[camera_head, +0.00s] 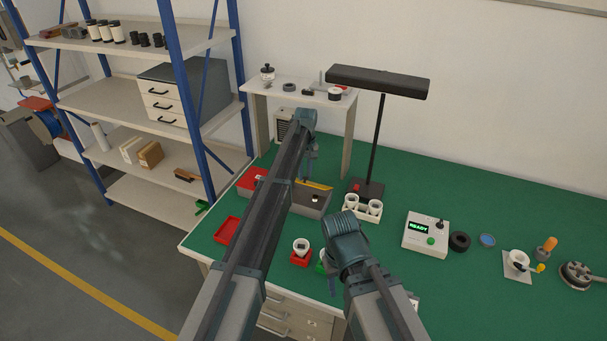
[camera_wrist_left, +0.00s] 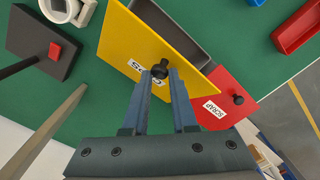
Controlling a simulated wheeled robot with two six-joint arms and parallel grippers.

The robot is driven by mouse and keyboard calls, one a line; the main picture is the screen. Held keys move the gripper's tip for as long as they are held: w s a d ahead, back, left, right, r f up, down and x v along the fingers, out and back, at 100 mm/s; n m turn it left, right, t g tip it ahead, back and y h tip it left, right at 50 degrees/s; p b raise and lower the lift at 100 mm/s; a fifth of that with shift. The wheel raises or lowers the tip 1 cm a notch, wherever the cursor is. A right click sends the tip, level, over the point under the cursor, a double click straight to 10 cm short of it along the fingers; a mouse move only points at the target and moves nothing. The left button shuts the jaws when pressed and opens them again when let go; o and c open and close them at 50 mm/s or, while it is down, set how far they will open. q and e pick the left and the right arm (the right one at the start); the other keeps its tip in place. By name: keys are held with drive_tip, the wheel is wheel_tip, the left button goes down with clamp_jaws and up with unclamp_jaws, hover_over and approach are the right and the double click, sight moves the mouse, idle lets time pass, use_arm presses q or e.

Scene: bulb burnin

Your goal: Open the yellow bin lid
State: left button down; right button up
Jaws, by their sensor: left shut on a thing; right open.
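The yellow bin lid (camera_wrist_left: 135,45) is tilted up in the left wrist view, with a black knob (camera_wrist_left: 160,69) and a partly readable label. The grey bin (camera_wrist_left: 184,28) shows open beside the lid. In the head view the lid (camera_head: 318,186) is a thin yellow strip above the grey bin (camera_head: 309,205). My left gripper (camera_wrist_left: 160,76) is shut on the lid's knob; it also shows in the head view (camera_head: 311,172), partly hidden by its arm. My right gripper (camera_head: 345,238) is over the front of the bench, open, with its fingertips hidden.
A red SCRAP lid (camera_wrist_left: 222,98) lies beside the yellow one. A white cup holder (camera_head: 362,208) and the lamp base (camera_head: 368,189) stand right of the bin. A red tray (camera_head: 228,231) lies at the left. A READY box (camera_head: 425,236) is farther right.

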use_arm(q)
drive_tip(key=shift+w+d, duration=0.3)
drive_tip(key=shift+d, duration=0.25)
drive_tip(key=c, duration=1)
unclamp_jaws()
drive_tip(key=shift+f, duration=0.1)
drive_tip(key=o, duration=0.3)
drive_tip(key=shift+w+d+f, duration=0.1)
drive_tip(key=shift+d, duration=0.05)
drive_tip(key=shift+a, duration=0.3)
drive_tip(key=shift+r+p, duration=0.3)
drive_tip(key=shift+p, duration=0.1)
wheel_tip(320, 180, up, 13)
drive_tip(key=p, duration=1.3)
